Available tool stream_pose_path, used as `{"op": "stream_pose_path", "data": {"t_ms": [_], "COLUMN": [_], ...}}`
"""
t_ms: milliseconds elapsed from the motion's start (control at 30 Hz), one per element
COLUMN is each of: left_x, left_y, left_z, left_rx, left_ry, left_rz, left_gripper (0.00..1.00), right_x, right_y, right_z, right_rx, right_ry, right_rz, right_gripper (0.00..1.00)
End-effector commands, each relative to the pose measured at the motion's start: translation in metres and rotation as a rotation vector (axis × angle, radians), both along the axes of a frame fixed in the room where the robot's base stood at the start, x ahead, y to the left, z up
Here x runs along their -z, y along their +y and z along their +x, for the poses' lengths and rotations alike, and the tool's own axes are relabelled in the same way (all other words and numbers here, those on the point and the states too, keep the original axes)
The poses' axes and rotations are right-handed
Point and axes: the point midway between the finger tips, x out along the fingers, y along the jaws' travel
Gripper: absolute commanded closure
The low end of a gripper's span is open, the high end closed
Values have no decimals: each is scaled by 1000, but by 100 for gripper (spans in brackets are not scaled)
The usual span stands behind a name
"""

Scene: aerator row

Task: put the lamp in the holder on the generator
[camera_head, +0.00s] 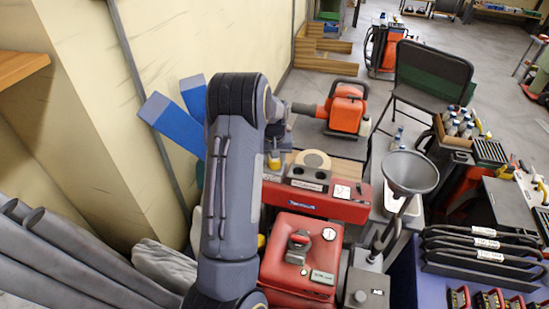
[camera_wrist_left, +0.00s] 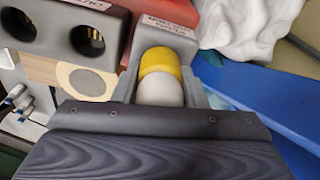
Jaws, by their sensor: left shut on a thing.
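My left gripper (camera_head: 274,150) is over the back left of the red generator (camera_head: 300,250), partly hidden by my arm. In the left wrist view its two fingers (camera_wrist_left: 160,85) are shut on the lamp (camera_wrist_left: 160,66), which shows a yellow end and a white rounded end. The lamp's yellow part also shows below the gripper in the head view (camera_head: 273,163). A grey labelled block (camera_wrist_left: 165,36) is just beyond the lamp; I cannot tell whether they touch. A grey piece with two round sockets (camera_wrist_left: 65,28) is beside it, also seen on the generator (camera_head: 310,173). My right gripper is out of view.
Blue boards (camera_head: 172,120) lean by the wall at left. Grey pipes (camera_head: 70,255) lie at lower left. A metal funnel (camera_head: 410,172) stands right of the generator. An orange machine (camera_head: 346,108) stands behind it. A black chair (camera_head: 432,75) is farther back.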

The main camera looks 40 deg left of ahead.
Motion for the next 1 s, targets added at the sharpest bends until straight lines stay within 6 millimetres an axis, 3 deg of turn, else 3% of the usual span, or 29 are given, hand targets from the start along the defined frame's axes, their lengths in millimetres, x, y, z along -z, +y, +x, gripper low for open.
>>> {"op": "stream_pose_path", "data": {"t_ms": [67, 100, 300, 633, 1000], "left_x": [3, 2, 2, -5, -63], "left_y": [0, 0, 0, -1, -5], "left_z": [0, 0, 0, 0, -5], "left_rx": [0, 0, 0, 1, 1], "left_ry": [0, 0, 0, 0, -1], "left_rz": [0, 0, 0, 0, 0], "left_gripper": [85, 59, 36, 36, 36], "right_x": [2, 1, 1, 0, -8], "right_y": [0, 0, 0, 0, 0], "right_z": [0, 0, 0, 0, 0], "right_rx": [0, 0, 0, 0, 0], "right_ry": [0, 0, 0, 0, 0], "right_rz": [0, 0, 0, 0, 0], "right_gripper": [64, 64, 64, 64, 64]}}
